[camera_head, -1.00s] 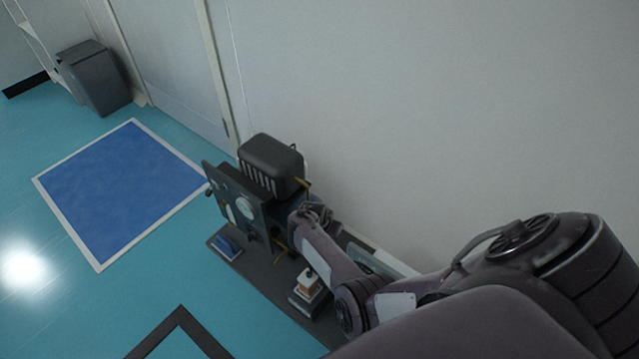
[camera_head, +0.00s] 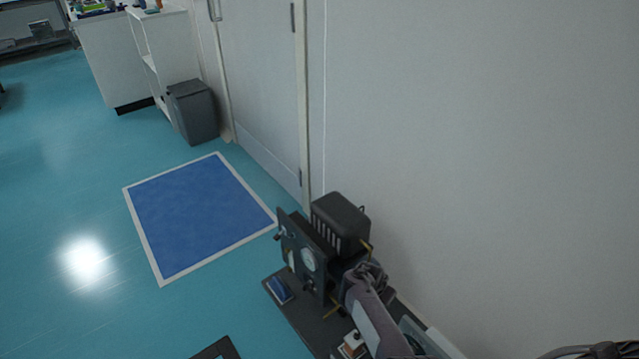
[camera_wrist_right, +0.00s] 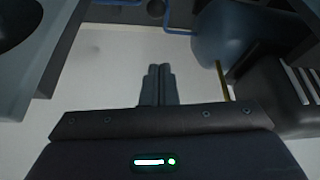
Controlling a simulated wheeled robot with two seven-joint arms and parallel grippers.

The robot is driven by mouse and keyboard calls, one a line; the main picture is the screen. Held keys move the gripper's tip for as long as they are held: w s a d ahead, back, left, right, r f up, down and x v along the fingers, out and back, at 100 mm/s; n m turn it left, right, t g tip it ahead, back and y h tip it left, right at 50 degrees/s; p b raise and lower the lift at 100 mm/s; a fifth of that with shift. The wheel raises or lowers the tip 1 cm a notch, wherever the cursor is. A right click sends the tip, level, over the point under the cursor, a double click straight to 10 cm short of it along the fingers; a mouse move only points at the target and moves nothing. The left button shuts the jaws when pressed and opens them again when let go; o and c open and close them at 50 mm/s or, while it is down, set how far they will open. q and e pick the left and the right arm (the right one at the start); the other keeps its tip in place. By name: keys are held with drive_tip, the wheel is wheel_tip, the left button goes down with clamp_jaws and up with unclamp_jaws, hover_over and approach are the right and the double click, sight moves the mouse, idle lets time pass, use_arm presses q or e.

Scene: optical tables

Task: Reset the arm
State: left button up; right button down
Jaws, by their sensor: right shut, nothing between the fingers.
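My right arm (camera_head: 372,318) comes in from the lower right in the head view. Its far end is close beside a dark instrument (camera_head: 308,257) with a round dial and a ribbed black box. The fingertips cannot be made out there. In the right wrist view my right gripper (camera_wrist_right: 159,72) has its two fingers together, with nothing between them. A pale surface lies beyond the fingers. My left gripper is in neither view.
The instrument stands on a dark surface (camera_head: 307,325) along the white wall (camera_head: 470,170). A grey bin (camera_head: 193,112) stands by the door (camera_head: 255,90). A blue mat (camera_head: 195,215) lies on open teal floor. Dark equipment (camera_wrist_right: 285,95) flanks the fingers in the wrist view.

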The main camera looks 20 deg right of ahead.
drive_tip(key=shift+d, duration=0.1)
